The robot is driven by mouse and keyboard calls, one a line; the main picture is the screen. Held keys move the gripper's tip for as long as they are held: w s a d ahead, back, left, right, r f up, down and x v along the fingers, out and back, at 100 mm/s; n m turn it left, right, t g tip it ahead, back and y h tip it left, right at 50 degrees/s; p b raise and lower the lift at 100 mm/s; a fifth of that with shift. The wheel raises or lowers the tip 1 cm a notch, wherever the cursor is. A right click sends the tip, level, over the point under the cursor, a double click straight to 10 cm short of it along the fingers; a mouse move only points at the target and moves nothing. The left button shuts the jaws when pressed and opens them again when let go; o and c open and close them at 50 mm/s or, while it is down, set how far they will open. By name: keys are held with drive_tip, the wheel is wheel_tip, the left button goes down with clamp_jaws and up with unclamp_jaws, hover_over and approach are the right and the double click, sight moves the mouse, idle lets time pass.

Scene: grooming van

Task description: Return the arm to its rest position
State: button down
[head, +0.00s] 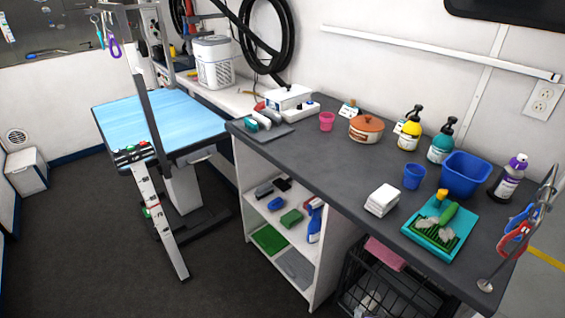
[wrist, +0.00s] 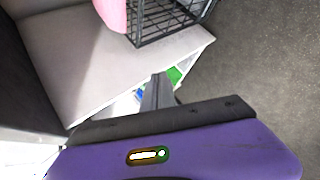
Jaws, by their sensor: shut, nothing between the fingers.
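My gripper (wrist: 158,80) shows in the wrist view as narrow grey fingers, shut and empty, beyond the dark bar and purple body of my wrist. It is beside the white shelf unit, with the shelf's green and blue items partly hidden behind the fingers. The fingers look apart from these items, but the exact gap cannot be told. I cannot make out my gripper in the head view.
A dark counter (head: 330,160) holds bottles, a blue bin (head: 465,174), a teal tray (head: 412,228) and a lidded pot (head: 366,128). Below are open white shelves (head: 262,206) and a black wire basket (head: 350,282). A blue-topped table (head: 150,122) stands left. Dark floor (head: 90,255) is open at front left.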

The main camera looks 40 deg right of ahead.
drive_tip(key=s+a+r+m+t+y, duration=0.35)
drive_tip(key=a+r+m+t, duration=0.25)
drive_tip(key=a+r, duration=0.9)
drive_tip(key=s+a+r+m+t+y, duration=0.1)
drive_tip(key=s+a+r+m+y, duration=0.1)
drive_tip(key=s+a+r, duration=0.4)
drive_tip(key=s+r+y, duration=0.1)
drive_tip(key=s+r, duration=0.2)
drive_tip(key=r, duration=0.3)
drive_tip(key=shift+s+a+r, duration=0.2)
drive_tip(key=shift+s+r, duration=0.05)
drive_tip(key=shift+r, duration=0.1)
